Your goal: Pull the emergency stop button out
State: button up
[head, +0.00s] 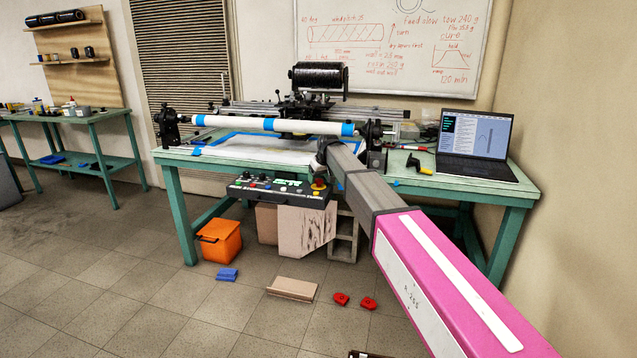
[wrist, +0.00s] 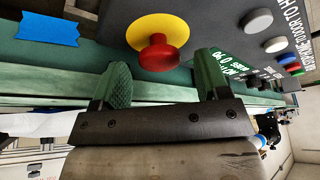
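The emergency stop button (wrist: 158,52) is a red knob on a round yellow plate, at the top middle of the wrist view. In the head view the button (head: 319,182) is small, at the right end of the black control panel (head: 262,193) on the table's front. My gripper (wrist: 163,68) is open, with its two green fingers apart and nothing held between them. The red knob lies just beyond the fingertips, in line with the gap between them. I cannot tell the exact distance or whether they touch. In the head view my arm hides most of the gripper.
Other panel buttons (wrist: 276,44) sit to the right of the stop button. Above the panel is the green table (head: 180,158) with the winding machine (head: 320,80). A laptop (head: 474,140) stands at the right. An orange bin (head: 220,240) and loose parts lie on the floor.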

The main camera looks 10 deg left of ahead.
jog(key=shift+s+r, duration=0.1)
jog(key=v, duration=0.5)
jog(key=shift+s+d+r, duration=0.1)
jog(key=shift+r, duration=0.25)
dwell(0.3)
jog(key=s+d+f+m+h, duration=0.1)
jog(key=s+d+f, duration=0.4)
jog(key=d, duration=0.4)
jog(key=s+d+f+m+g, duration=0.15)
jog(key=s+d+f, duration=0.25)
jog(key=d+f, duration=0.4)
jog(key=s+d+f+m+h, duration=0.15)
jog(key=s+d+f, duration=0.25)
jog(key=d, duration=0.5)
jog(key=s+d+f+m+g, duration=0.1)
jog(key=s+d+f+m, duration=0.1)
jog(key=s+d+f, duration=0.3)
jog(key=s+d+f+m+g, duration=0.1)
jog(key=s+d+f, duration=0.4)
jog(key=s+d, duration=0.8)
jog(key=s+m, duration=0.1)
jog(key=s, duration=0.2)
jog(key=shift+s+d+m+h, duration=0.2)
jog(key=shift+d+m+h, duration=0.1)
jog(key=shift+d+h, duration=0.1)
